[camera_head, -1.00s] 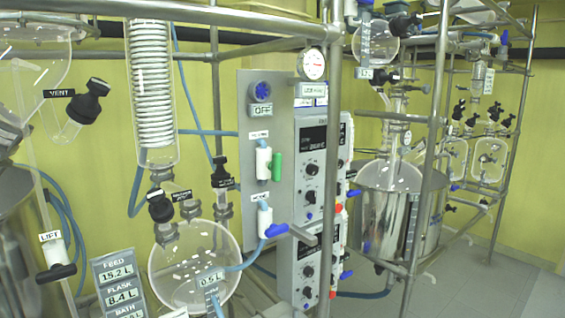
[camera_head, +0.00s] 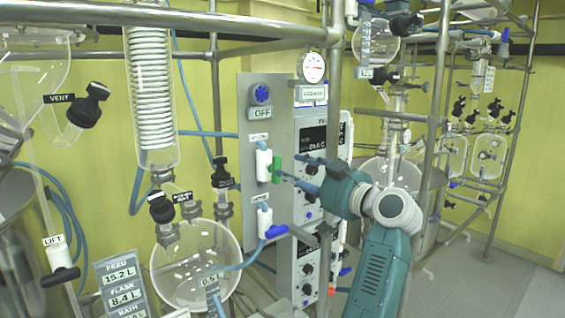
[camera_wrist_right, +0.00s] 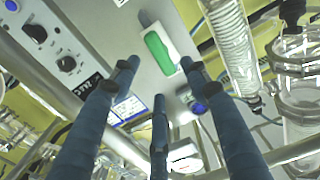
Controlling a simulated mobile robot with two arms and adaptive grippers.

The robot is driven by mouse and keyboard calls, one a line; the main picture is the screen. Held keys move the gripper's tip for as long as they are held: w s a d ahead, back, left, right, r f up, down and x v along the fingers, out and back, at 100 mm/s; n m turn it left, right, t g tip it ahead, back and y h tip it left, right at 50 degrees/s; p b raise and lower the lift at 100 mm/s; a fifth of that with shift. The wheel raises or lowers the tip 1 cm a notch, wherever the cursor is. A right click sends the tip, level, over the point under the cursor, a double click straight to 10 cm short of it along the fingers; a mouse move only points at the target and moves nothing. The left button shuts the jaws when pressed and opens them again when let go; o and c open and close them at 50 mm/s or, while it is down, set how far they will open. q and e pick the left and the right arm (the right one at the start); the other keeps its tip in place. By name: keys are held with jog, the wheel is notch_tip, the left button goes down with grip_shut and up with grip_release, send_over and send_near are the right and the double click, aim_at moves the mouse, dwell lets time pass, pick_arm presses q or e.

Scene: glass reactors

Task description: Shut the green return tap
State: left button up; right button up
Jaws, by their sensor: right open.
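The green return tap (camera_head: 275,168) is on the grey panel, on a white valve body (camera_head: 263,166) under a small label. Its green handle looks upright, in line with the valve body. In the right wrist view the green handle (camera_wrist_right: 160,53) lies along the white body, beyond and between the fingertips. My right gripper (camera_head: 288,168) comes in from the right with its blue fingers spread around the handle's near side. It is open and holds nothing; I cannot tell whether a finger touches the handle. The right wrist view also shows the open fingers (camera_wrist_right: 158,76). My left gripper is out of view.
A blue-handled tap (camera_head: 275,232) sits just below on the same panel. A blue knob (camera_head: 261,94) and an OFF display are above. A control box (camera_head: 309,260) and a steel upright (camera_head: 333,60) stand close to my right arm. A glass flask (camera_head: 195,265) hangs at lower left.

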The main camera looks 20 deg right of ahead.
aim_at(281, 166)
jog(key=p+x, duration=0.1)
jog(key=x, duration=0.3)
jog(key=shift+w+a+r+p, duration=0.1)
jog(key=shift+a+r+p, duration=0.1)
jog(key=shift+p, duration=0.1)
jog(key=shift+w+a+f, duration=0.1)
jog(key=shift+w+f, duration=0.1)
jog(key=shift+w, duration=0.5)
jog(key=c, duration=1.2)
jog(key=shift+o, duration=0.2)
jog(key=shift+f+m, duration=0.1)
jog(key=shift+m, duration=0.2)
grip_shut()
jog(key=shift+f+m+p, duration=0.25)
jog(key=shift+m+p, duration=0.95)
jog(key=shift+m, duration=1.55)
jog(key=shift+f+m+p, duration=0.25)
jog(key=shift+m+p, duration=0.95)
jog(key=shift+m, duration=1.5)
jog(key=shift+f+m+p, duration=0.25)
jog(key=shift+m+p, duration=0.95)
jog(key=shift+m, duration=1.55)
